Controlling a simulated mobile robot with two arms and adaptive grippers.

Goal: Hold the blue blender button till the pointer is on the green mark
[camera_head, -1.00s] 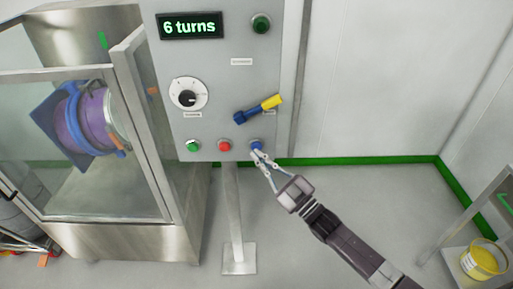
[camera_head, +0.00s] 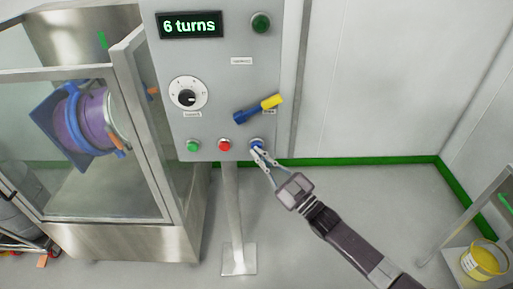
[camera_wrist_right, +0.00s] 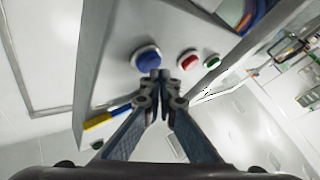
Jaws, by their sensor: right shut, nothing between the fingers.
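The blue button (camera_head: 256,143) is at the lower right of the grey control panel (camera_head: 222,105); it also shows in the right wrist view (camera_wrist_right: 146,58). My right gripper (camera_head: 257,152) is shut and empty, its fingertips at the button's lower edge. I cannot tell whether they touch or press it. Behind glass at left is the blender's purple drum (camera_head: 92,118) with a blue frame (camera_head: 45,112) and an orange piece (camera_head: 118,143), possibly the pointer. A green mark (camera_head: 102,40) is on the cabinet above. My left gripper is not in view.
A red button (camera_head: 224,144) and a green button (camera_head: 193,146) sit left of the blue one. Above are a blue-yellow switch handle (camera_head: 258,109), a dial (camera_head: 188,94) and a display (camera_head: 190,25) reading "6 turns". A yellow bucket (camera_head: 484,260) stands at right.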

